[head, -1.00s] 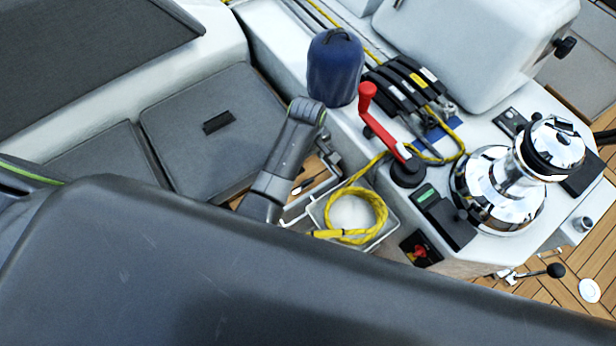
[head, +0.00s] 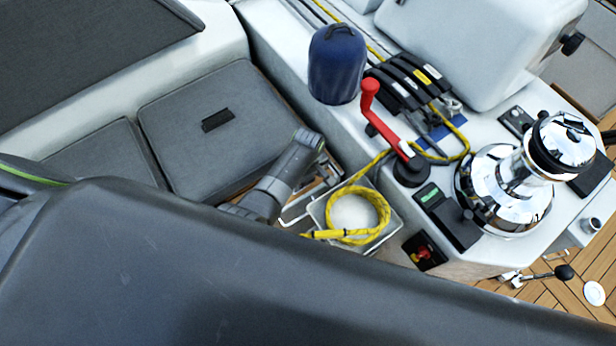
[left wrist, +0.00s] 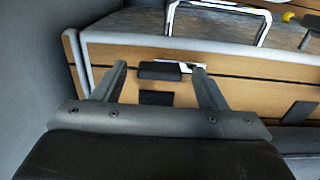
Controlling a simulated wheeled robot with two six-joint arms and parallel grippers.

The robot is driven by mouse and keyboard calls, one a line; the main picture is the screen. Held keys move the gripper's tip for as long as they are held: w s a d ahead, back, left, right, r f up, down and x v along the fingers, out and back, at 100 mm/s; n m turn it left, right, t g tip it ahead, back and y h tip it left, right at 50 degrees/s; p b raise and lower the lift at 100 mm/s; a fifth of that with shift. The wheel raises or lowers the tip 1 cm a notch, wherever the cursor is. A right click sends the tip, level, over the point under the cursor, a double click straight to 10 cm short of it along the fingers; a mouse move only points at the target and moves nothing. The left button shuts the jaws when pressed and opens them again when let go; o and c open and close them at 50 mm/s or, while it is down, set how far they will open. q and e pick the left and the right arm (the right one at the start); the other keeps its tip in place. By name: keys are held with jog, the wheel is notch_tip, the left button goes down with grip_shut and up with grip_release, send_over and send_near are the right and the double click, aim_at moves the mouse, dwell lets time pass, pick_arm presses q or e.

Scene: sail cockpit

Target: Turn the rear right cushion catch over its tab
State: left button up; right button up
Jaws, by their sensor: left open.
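In the left wrist view, a small dark block (left wrist: 160,70), which looks like the catch, lies level on a wood-faced panel (left wrist: 230,84). A bright metal plate (left wrist: 192,66) shows at its right end. A black patch (left wrist: 156,98), perhaps the tab, is just below it. My left gripper (left wrist: 158,72) is open, with one finger on each side of the block in the picture; I cannot tell whether either touches it. In the head view, a grey cushion (head: 240,150) lies beyond my left arm, which hides its near right corner. The right gripper does not show.
A tray (head: 398,225) with coiled yellow rope (head: 378,235) lies just right of my left arm. A red handle (head: 388,120), a blue cover (head: 335,65) and a chrome winch (head: 510,190) stand beyond. A chrome rail (left wrist: 215,8) rises above the panel.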

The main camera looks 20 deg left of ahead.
pick_arm(q)
jog(key=shift+c, duration=0.2)
jog(key=c, duration=0.9)
jog(key=shift+c, duration=0.2)
jog(key=shift+r+m, duration=0.1)
jog(key=shift+m, duration=0.2)
jog(key=m+p, duration=0.2)
jog(key=shift+r+m, duration=0.1)
jog(key=shift+m, duration=0.2)
jog(key=m+p, duration=0.2)
jog(key=m, duration=0.2)
jog(key=shift+m, duration=0.3)
jog(key=m+p, duration=0.1)
jog(key=m, duration=0.4)
jog(key=m+p, duration=0.1)
jog(key=m, duration=0.4)
